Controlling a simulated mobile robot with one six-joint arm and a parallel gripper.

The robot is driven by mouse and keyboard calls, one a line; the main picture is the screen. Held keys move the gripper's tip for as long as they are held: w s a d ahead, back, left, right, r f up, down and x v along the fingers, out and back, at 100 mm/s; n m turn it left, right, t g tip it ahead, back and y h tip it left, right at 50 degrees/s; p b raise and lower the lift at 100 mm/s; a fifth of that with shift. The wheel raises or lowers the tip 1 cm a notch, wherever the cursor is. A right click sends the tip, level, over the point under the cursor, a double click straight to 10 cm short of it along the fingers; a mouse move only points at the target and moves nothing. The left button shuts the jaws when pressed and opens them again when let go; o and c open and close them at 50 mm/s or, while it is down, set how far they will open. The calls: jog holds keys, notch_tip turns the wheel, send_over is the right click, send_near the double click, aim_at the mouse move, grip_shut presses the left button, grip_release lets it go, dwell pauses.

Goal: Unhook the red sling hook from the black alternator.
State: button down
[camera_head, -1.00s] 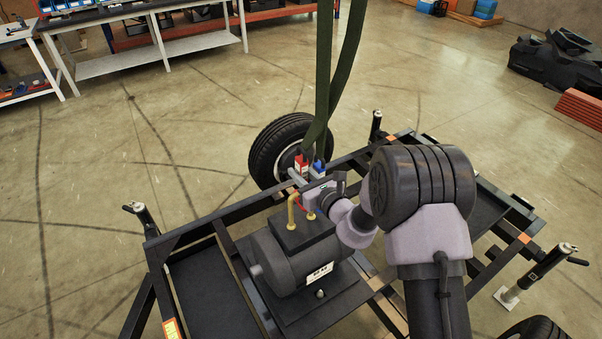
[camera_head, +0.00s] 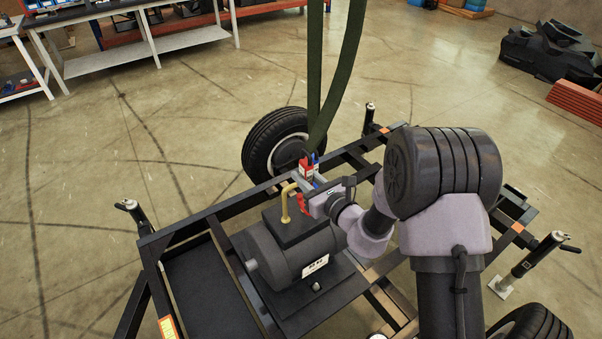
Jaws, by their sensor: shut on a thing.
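The black alternator (camera_head: 285,252) sits on a plate in the trailer frame, with a yellow lifting handle (camera_head: 286,205) on top. The red sling hook (camera_head: 302,203) shows its lower red part just right of the handle; a red block (camera_head: 306,167) shows higher, at the foot of the green slings. My gripper (camera_head: 312,188) is shut on the red hook above the alternator's right side. The gripper hides part of the hook and the handle's far leg. I cannot tell whether the hook still passes through the handle.
Green slings (camera_head: 325,80) hang from above, with a blue part (camera_head: 314,158) beside the red block. The black trailer frame (camera_head: 210,222) surrounds the alternator. A wheel (camera_head: 275,145) stands behind, and a jack post (camera_head: 135,212) at the left. Open floor lies behind.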

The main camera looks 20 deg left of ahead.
aim_at(310, 182)
jog(key=shift+f+b+v, duration=0.15)
jog(key=shift+b+v, duration=0.1)
jog(key=shift+v, duration=0.8)
jog(key=shift+f+b+v, duration=0.15)
jog(key=shift+b+v, duration=0.1)
jog(key=shift+v, duration=0.75)
jog(key=shift+s+d+f+b, duration=0.9)
jog(key=shift+d+f+b, duration=0.2)
jog(key=shift+b, duration=0.25)
